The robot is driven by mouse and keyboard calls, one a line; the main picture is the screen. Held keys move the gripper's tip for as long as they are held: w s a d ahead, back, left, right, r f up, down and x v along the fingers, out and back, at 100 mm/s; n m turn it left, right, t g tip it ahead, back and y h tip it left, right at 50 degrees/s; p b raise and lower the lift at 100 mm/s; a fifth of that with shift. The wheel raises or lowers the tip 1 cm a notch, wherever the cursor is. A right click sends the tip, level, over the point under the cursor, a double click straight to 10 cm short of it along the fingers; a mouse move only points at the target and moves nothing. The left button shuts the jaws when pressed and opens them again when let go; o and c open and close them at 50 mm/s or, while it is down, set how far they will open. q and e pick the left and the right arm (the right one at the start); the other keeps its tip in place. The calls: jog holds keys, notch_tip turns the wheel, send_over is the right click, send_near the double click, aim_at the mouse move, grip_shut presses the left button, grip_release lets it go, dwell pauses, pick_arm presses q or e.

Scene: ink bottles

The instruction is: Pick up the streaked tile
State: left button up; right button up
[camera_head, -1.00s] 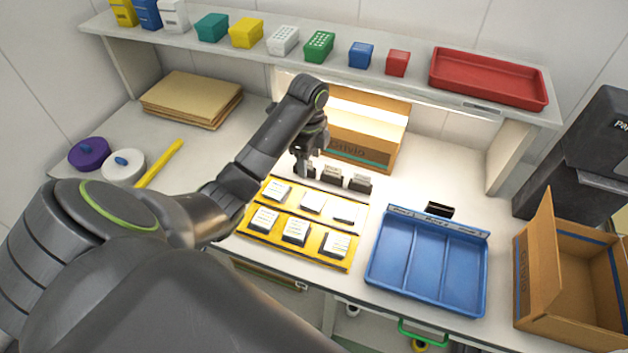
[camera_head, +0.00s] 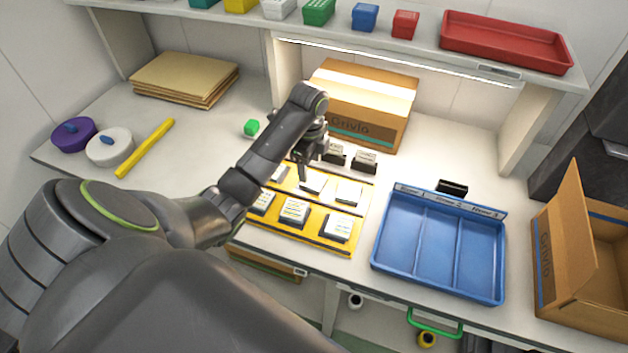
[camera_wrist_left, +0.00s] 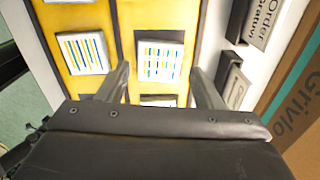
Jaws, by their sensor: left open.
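Several square white tiles lie in two rows on yellow boards (camera_head: 325,245) in the head view; their markings are too small to tell there. In the left wrist view, a tile with short blue, yellow and green streaks in rows (camera_wrist_left: 159,61) lies between my fingertips. A tile with longer coloured streaks (camera_wrist_left: 82,53) lies to its left, outside the fingers. My left gripper (camera_head: 304,176) is open and empty, pointing down over the back row; it also shows in the left wrist view (camera_wrist_left: 159,72). Another tile (camera_wrist_left: 158,100) is mostly hidden by the gripper body. My right gripper is not in view.
A blue tray (camera_head: 385,255) with three compartments lies to the right.

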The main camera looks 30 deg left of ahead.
aim_at(311, 179)
pick_arm(q)
notch_tip(311, 179, down, 4)
jog(key=shift+d+r+p, duration=0.15)
jog(key=shift+r+p, duration=0.05)
jog(key=shift+p, duration=0.3)
jog(key=shift+f, duration=0.55)
jog(key=c, duration=0.7)
jog(key=shift+r, duration=0.1)
jog(key=shift+r, duration=0.3)
notch_tip(311, 179, up, 5)
jog(key=shift+w+b, duration=0.1)
jog(key=shift+b, duration=0.25)
jog(key=shift+r+p, duration=1.5)
jog(key=shift+r, duration=0.7)
